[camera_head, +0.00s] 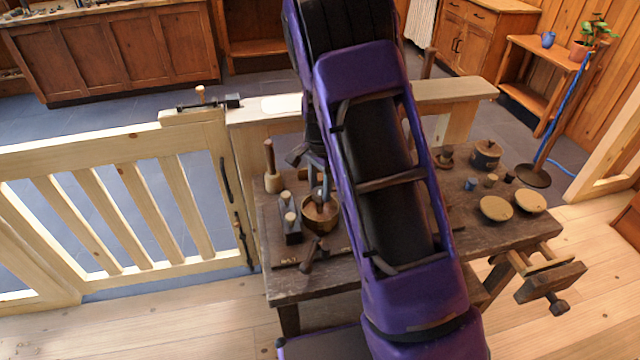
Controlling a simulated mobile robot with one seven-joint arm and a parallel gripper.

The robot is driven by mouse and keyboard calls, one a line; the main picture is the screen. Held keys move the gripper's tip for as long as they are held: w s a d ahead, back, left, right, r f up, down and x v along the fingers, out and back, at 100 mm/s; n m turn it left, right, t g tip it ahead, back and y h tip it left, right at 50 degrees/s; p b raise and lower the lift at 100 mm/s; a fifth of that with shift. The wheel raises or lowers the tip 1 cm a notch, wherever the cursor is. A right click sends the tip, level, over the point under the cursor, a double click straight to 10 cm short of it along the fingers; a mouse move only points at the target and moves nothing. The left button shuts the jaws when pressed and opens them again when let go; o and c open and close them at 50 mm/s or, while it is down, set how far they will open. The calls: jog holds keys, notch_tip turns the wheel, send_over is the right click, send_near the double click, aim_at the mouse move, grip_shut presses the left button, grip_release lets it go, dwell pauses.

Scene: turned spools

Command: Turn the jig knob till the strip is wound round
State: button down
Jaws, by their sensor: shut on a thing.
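The jig appears to be the round, brown, bowl-like piece (320,217) on the left part of the dark workbench. A small grey knob (318,196) shows at its top. My gripper (318,182) comes down over it from behind my purple arm, its grey fingers shut at the knob. The fingertips are small here, and the arm hides part of the gripper. I cannot make out the strip or how far it is wound.
The workbench (285,285) also holds a mallet (271,168), a dark block with pale pegs (290,222), two pale discs (496,208) and a lidded pot (486,155). A vise (550,282) juts out at the right. A wooden gate (140,215) stands left. My arm covers the bench's middle.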

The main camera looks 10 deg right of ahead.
jog(key=m+p, duration=0.1)
jog(key=m, duration=0.3)
jog(key=shift+m+p, duration=0.3)
jog(key=shift+p, duration=0.05)
dwell(0.4)
jog(key=shift+c, duration=1.5)
grip_release()
notch_tip(320, 180, up, 18)
jog(key=shift+f, duration=0.25)
